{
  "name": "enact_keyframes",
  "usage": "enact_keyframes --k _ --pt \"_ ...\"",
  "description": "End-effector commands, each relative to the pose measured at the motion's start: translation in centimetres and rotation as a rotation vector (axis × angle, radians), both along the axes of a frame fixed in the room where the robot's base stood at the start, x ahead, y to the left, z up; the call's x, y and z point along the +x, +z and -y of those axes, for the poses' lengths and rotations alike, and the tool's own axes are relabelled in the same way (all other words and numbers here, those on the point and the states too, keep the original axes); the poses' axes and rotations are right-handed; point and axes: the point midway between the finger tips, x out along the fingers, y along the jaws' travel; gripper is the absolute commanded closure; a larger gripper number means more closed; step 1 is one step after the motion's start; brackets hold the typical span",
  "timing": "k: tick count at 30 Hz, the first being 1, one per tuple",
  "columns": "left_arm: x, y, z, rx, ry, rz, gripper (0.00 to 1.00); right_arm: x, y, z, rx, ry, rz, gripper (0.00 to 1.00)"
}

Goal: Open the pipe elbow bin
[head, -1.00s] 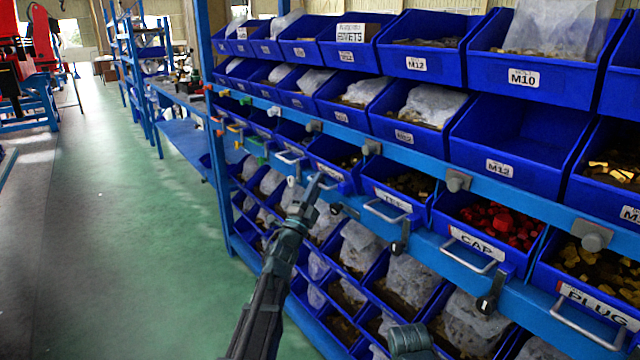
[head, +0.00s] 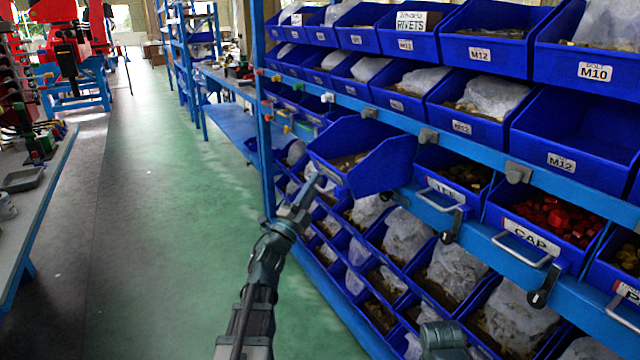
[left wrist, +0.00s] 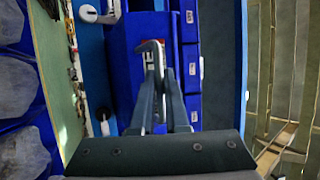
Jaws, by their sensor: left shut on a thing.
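A blue bin (head: 378,165) is pulled well out of its row, left of the TEE bin, and is tilted with its front lower. Its pale handle (left wrist: 149,46) is on the front face. My left gripper (head: 314,186) is shut on that handle; its two fingers also show close together in the left wrist view (left wrist: 157,82). The bin's label is mostly covered by the fingers and handle, so I cannot read its full word. Dark brownish parts lie inside the bin.
The TEE bin (head: 452,186) and the CAP bin (head: 533,233) sit in the same row to the right. Blue rails with grey knobs run above and below. Bins with bagged parts (head: 405,236) fill the lower rows. The green floor (head: 165,220) at left is clear.

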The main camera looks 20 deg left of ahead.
Motion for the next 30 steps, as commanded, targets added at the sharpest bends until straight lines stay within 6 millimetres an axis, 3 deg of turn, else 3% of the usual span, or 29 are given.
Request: enact_keyframes --k 12,13,15,30 --pt "-0.11 -0.03 -0.02 0.003 -0.001 0.0 1.0 0.0 -0.02 0.0 0.0 0.0 0.0 0.5" --pt "-0.11 -0.03 -0.02 0.003 -0.001 0.0 0.82 0.0 -0.02 0.0 0.0 0.0 0.0 0.5" --pt "-0.1 -0.02 -0.02 0.003 -0.001 0.0 0.75 0.0 -0.02 0.0 0.0 0.0 0.0 0.5" --pt "-0.69 -0.8 0.5 0.001 -0.002 0.001 0.75 0.01 -0.8 0.02 -0.001 0.0 0.0 0.5"
